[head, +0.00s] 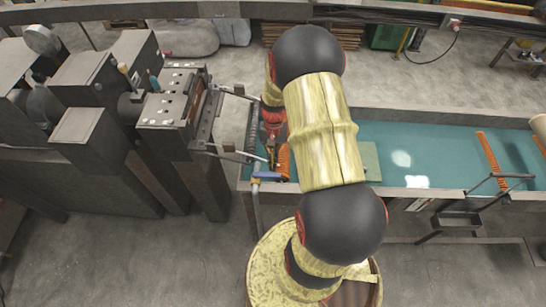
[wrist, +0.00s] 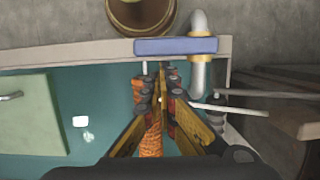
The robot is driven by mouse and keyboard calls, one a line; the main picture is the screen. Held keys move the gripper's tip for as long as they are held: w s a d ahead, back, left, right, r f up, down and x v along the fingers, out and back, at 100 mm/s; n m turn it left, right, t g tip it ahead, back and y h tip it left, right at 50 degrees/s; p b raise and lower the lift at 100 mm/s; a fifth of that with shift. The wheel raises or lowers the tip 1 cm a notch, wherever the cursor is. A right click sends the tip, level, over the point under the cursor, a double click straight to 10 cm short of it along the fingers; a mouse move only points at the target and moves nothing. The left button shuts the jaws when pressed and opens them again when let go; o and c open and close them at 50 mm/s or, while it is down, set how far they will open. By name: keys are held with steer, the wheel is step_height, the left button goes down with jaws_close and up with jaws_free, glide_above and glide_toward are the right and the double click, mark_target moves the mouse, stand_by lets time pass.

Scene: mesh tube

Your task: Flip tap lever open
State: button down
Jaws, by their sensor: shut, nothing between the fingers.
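The tap shows in the wrist view as a grey upright pipe (wrist: 200,72) with a brass collar and a blue lever (wrist: 174,46) reaching left from it. In the head view the blue lever (head: 267,176) is at the near left corner of the tank, on top of the pipe (head: 256,200). My gripper (wrist: 160,72) is shut and empty, its tips just below the lever in the wrist picture, beside the pipe. I cannot tell whether the tips touch the lever. In the head view my gripper (head: 272,155) is partly hidden by my arm.
The long tank (head: 400,150) holds teal water, with orange mesh tubes (head: 487,150) in it. An orange piece (wrist: 153,146) lies under my gripper. A pale green slab (wrist: 30,118) is to the side. Metal rods (wrist: 240,104) stand close to the pipe. Machinery (head: 170,110) fills the left.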

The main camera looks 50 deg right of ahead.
steer(key=shift+s, duration=0.1)
stand_by(0.3)
steer(key=shift+s+a+m, duration=0.1)
steer(key=shift+s+m, duration=0.05)
steer(key=shift+m, duration=0.15)
